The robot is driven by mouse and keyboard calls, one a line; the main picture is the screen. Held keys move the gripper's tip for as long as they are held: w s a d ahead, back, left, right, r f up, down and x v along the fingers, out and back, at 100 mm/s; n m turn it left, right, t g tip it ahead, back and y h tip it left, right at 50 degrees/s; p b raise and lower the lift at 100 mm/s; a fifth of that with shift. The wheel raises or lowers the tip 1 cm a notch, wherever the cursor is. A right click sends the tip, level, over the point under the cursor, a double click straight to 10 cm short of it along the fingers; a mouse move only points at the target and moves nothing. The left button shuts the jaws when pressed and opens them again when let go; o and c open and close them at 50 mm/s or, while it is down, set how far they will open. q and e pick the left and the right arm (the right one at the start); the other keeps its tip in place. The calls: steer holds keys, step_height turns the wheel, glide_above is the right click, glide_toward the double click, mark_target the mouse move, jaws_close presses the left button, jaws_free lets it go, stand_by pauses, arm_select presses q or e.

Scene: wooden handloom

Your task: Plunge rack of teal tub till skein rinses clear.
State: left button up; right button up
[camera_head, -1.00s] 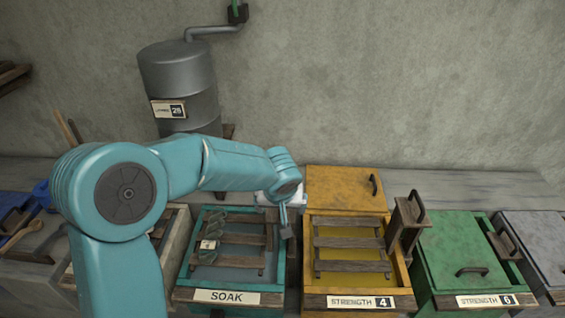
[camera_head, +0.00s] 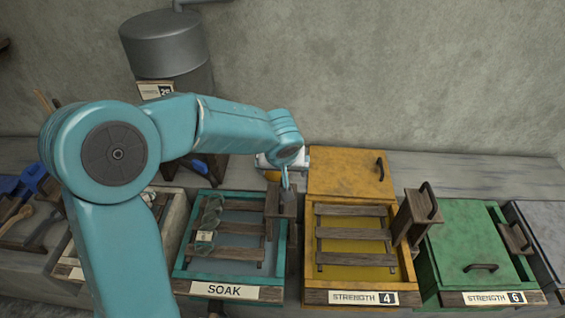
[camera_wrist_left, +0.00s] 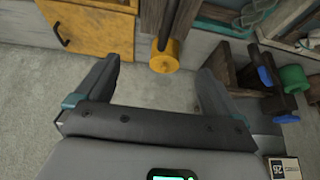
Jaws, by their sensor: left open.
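The teal tub (camera_head: 182,262), labelled SOAK, stands left of the yellow tub in the head view. Its slatted wooden rack (camera_head: 238,254) lies in the tub over greyish liquid. A grey-green skein (camera_head: 209,218) with a pale tag hangs over the rack's left side. A dark wooden upright (camera_head: 272,204) stands at the rack's right rear. My left gripper (camera_head: 288,204) is at this upright, by the tub's right rear corner; contact is unclear. The left wrist view shows its two fingers (camera_wrist_left: 157,70) apart, with nothing gripped between them. My right gripper is not in view.
The yellow tub (camera_head: 308,262) and green tub (camera_head: 438,240) stand to the right, the green one lidded. A metal drum (camera_head: 165,45) stands behind. Tools lie at far left. An orange cylinder (camera_wrist_left: 164,56) shows beyond my fingers in the wrist view.

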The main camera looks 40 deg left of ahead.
mark_target(281, 186)
arm_select(q)
steer(key=f, duration=0.1)
steer(key=f+b, duration=0.1)
steer(key=f, duration=0.2)
steer(key=shift+w+a+f, duration=0.15)
steer(key=shift+w+a, duration=0.1)
steer(key=shift+a, duration=0.15)
steer(key=f+b, duration=0.2)
steer(key=f, duration=0.1)
steer(key=f+b, duration=0.1)
steer(key=shift+s+d+f, duration=0.15)
steer(key=shift+s+d, duration=0.1)
steer(key=shift+s, duration=0.05)
steer(key=shift+w+a+r, duration=0.15)
steer(key=shift+w+r, duration=0.1)
steer(key=shift+w+f, duration=0.1)
steer(key=shift+f, duration=0.05)
steer(key=shift+s, duration=0.2)
steer(key=shift+f+b, duration=0.1)
steer(key=shift+b, duration=0.35)
steer(key=shift+w+f, duration=0.15)
steer(key=shift+w, duration=0.15)
steer(key=shift+s, duration=0.15)
steer(key=shift+c, duration=0.9)
steer(key=shift+s+r, duration=0.1)
steer(key=shift+r, duration=0.1)
steer(key=c, duration=0.5)
steer(key=shift+f, duration=0.15)
jaws_close()
